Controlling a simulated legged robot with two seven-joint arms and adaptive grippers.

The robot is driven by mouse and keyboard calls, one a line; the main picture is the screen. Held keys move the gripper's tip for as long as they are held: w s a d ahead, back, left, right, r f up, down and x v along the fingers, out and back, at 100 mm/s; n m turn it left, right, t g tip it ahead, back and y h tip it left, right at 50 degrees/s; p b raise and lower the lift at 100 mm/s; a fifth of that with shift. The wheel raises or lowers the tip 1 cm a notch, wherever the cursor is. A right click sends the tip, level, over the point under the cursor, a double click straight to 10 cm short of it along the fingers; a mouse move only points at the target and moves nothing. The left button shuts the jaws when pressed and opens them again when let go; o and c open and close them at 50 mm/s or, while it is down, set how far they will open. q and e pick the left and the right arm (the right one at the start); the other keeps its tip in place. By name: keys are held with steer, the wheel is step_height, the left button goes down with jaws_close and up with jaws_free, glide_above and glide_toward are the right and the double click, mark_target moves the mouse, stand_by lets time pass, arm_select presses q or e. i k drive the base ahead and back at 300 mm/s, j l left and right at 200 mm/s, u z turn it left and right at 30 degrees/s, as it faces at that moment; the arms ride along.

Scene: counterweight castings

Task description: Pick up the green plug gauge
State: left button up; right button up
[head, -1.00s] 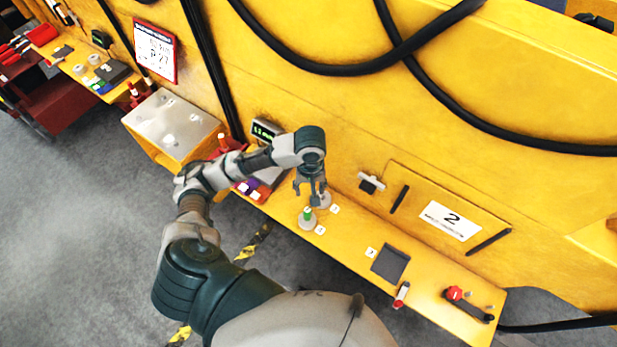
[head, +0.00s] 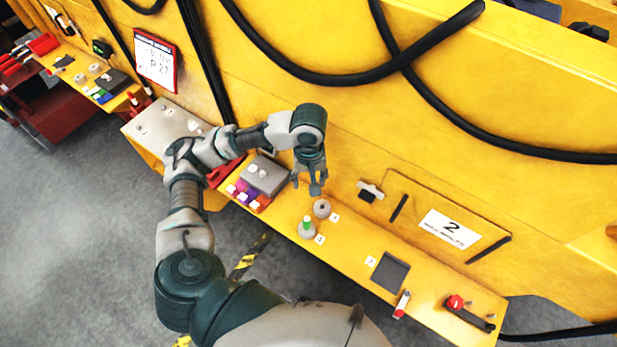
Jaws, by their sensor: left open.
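The green plug gauge (head: 307,222) stands upright in a round grey casting (head: 307,232) on the yellow ledge, near the middle of the head view. A second grey casting (head: 322,208) with a dark hole sits just behind it to the right. My left gripper (head: 311,188) is open and empty, pointing down above and behind the plug gauge, apart from it. My right gripper is not in view.
A grey block (head: 264,174) with coloured pieces in front stands to the left on the ledge. A dark square pad (head: 390,272), a red-and-white cylinder (head: 402,304) and a red-knobbed black tool (head: 466,309) lie to the right. The yellow wall rises behind.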

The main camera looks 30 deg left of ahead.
mark_target(307, 221)
steer(key=u, duration=1.05)
